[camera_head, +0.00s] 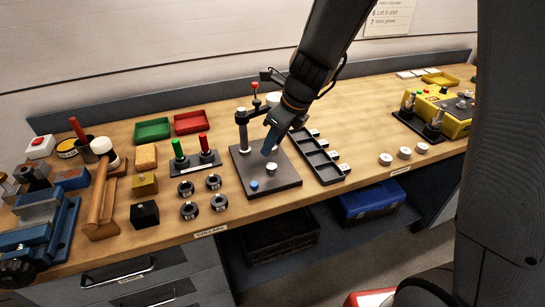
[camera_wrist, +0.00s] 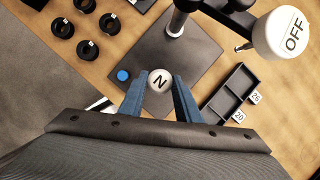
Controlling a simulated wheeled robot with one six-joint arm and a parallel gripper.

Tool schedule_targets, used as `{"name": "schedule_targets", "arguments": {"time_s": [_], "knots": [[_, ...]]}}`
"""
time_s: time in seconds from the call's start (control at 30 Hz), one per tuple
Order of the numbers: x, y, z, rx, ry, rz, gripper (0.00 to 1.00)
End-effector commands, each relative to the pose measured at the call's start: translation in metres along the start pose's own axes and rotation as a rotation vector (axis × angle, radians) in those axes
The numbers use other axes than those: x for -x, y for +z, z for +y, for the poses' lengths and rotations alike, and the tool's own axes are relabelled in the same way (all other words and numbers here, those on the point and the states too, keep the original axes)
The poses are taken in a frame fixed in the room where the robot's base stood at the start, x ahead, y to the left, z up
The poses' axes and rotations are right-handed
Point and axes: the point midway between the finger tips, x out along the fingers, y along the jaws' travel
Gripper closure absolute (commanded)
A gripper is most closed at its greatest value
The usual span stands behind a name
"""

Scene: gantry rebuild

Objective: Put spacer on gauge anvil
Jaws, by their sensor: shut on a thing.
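My gripper (camera_head: 270,151) points down over the gauge's dark base plate (camera_head: 285,184). Its blue fingers (camera_wrist: 160,92) are shut on a small, pale round spacer (camera_wrist: 160,80) with an "N" on its top. In the head view the spacer (camera_head: 272,168) shows just under the fingertips, above the front middle of the plate. The gauge's upright post (camera_head: 242,133) stands at the plate's back left. The anvil cannot be told apart beneath the spacer, so I cannot tell whether they touch. A blue button (camera_head: 254,184) sits left of the spacer.
A black compartment tray (camera_head: 325,169) with numbered tags lies right of the gauge. Several black collars (camera_head: 190,211) and a stand with green and red handles (camera_head: 193,164) are on the left.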

Motion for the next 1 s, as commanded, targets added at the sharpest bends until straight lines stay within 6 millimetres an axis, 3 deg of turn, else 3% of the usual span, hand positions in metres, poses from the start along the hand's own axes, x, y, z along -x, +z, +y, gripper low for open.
{"name": "schedule_targets", "arguments": {"time_s": [0.4,0.87,0.9,1.0], "knots": [[-0.044,-0.018,-0.002,-0.003,0.000,0.000,0.93],[-0.050,-0.021,-0.002,-0.002,-0.002,-0.001,0.93],[-0.049,-0.021,-0.002,-0.002,-0.002,-0.001,0.63],[-0.048,-0.021,-0.002,-0.001,-0.002,-0.001,0.51]]}}
